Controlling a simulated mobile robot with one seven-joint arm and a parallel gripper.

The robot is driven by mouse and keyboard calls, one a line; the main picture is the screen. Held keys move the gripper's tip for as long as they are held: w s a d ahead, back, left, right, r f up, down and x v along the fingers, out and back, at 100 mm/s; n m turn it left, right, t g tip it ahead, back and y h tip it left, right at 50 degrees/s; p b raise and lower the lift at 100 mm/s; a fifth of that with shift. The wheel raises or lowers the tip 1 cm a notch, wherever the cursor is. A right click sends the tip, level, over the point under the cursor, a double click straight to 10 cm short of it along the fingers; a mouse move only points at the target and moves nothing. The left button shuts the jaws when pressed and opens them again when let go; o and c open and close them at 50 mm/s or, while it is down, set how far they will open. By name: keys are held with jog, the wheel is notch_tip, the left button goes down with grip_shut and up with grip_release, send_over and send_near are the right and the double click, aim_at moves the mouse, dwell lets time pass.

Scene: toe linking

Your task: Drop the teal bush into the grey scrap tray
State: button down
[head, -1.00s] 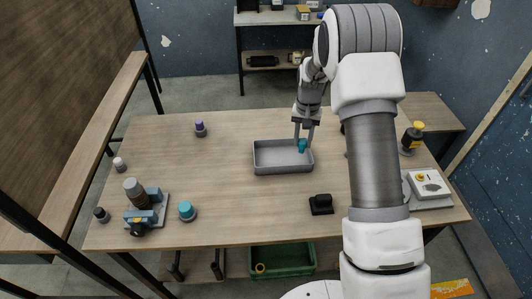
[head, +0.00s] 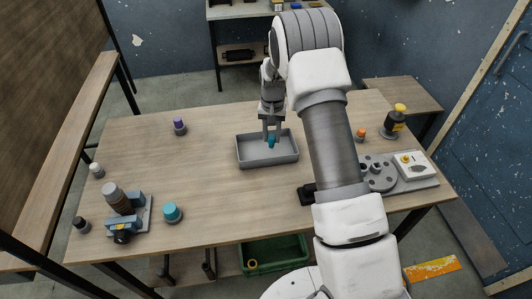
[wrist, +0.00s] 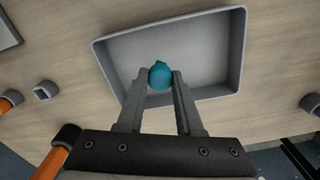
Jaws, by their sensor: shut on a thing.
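My gripper (head: 272,135) is shut on the teal bush (head: 271,142), which sits between the two fingertips. In the wrist view the teal bush (wrist: 160,75) is gripped at the tips of my gripper (wrist: 160,82), over the tray's interior. The grey scrap tray (head: 267,164) is a shallow rectangular tray on the wooden table, and it also shows in the wrist view (wrist: 215,60). In the head view the bush appears above the tray's inside; its exact height over the floor is hard to tell.
A teal-topped piece (head: 172,212) stands at the front left beside a blue fixture (head: 124,215). A purple-topped piece (head: 179,126) stands at the back left. A grey round plate (head: 379,172) and a white box (head: 411,164) are at the right.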

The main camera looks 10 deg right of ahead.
jog(key=shift+f, duration=0.45)
jog(key=shift+c, duration=2.4)
grip_release()
notch_tip(320, 180, up, 18)
jog(key=b, duration=0.1)
jog(key=shift+f, duration=0.2)
